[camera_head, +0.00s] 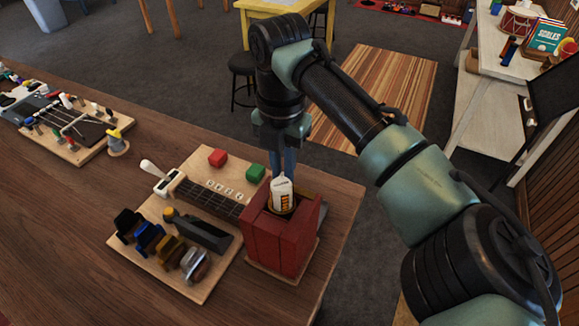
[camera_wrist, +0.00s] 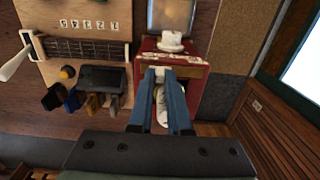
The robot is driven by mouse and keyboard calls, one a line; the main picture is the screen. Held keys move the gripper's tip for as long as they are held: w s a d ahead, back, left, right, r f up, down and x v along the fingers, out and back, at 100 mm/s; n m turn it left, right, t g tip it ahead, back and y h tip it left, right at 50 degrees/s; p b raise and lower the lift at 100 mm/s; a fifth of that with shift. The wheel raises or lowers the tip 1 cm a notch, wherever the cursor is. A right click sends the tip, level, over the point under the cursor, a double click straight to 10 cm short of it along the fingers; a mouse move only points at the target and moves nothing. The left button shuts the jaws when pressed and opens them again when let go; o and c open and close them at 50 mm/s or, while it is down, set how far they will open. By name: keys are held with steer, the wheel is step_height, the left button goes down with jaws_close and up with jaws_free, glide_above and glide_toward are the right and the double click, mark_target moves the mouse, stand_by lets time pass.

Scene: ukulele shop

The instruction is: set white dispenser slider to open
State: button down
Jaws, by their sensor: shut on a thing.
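A red wooden dispenser box (camera_head: 284,245) stands at the right end of the wooden bench. A white piece with a dark and yellow mark (camera_head: 282,192), which looks like the slider, stands in its open top. My gripper (camera_head: 285,175) comes down from above and is shut on the upper part of this white piece. In the wrist view my blue fingers (camera_wrist: 168,74) reach over the red box (camera_wrist: 190,88), and white shows between them. A white knob-like part (camera_wrist: 172,42) shows just beyond the fingertips. The fingers hide part of the contact.
Left of the box, a wooden board (camera_head: 160,215) carries a fretboard, dark clips, a black wedge and a white-handled lever (camera_head: 152,168). Another tool board (camera_head: 75,140) is farther left.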

mark_target(281, 173)
steer(key=shift+w+a+r, duration=0.1)
steer(key=shift+a+r, duration=0.05)
steer(key=shift+a, duration=0.05)
steer(key=c, duration=0.9)
jaws_free()
steer(key=shift+a, duration=0.1)
steer(key=shift+o, duration=0.2)
step_height(281, 173, up, 13)
steer(key=b, duration=0.1)
